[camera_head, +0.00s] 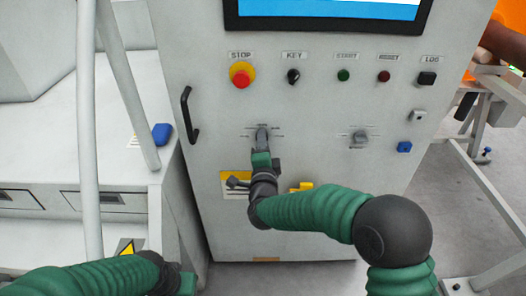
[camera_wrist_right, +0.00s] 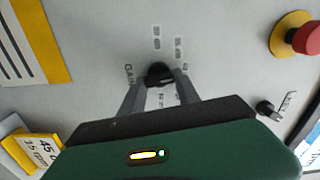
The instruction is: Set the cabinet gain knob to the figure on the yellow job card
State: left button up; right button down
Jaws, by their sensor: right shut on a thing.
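The black gain knob (camera_wrist_right: 160,73) sits on the cabinet (camera_head: 225,120), with the word GAIN and small scale labels around it. My right gripper (camera_head: 262,136) is shut on this knob, one grey finger on each side of it in the right wrist view (camera_wrist_right: 160,88). In the head view the fingers cover the knob; I cannot tell its exact setting. The yellow job card (camera_wrist_right: 38,150) is partly behind my right gripper; 45 and a smaller 35 show, the rest is cut off. My left gripper (camera_head: 187,284) is low at the bottom edge, its fingers not visible.
Above the knob are a red stop button (camera_head: 241,77), a key switch (camera_head: 293,76), green and red buttons and a screen (camera_head: 330,12). A second knob (camera_head: 360,138) is to the right. A black handle (camera_head: 189,115) projects on the left. Pale posts (camera_head: 128,85) stand left.

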jog(key=shift+f+m+b, duration=0.2)
jog(key=shift+m+b, duration=1.55)
jog(key=shift+m, duration=0.05)
jog(key=shift+f+m+b, duration=0.25)
jog(key=shift+m+b, duration=1.5)
jog(key=shift+m, duration=0.05)
jog(key=shift+f+m+b, duration=0.2)
jog(key=shift+m+b, duration=1.55)
jog(key=shift+m, duration=0.05)
jog(key=shift+s, duration=0.1)
jog(key=c, duration=1.2)
grip_release()
jog(key=o, duration=0.3)
jog(key=shift+r, duration=0.15)
jog(key=shift+r, duration=0.15)
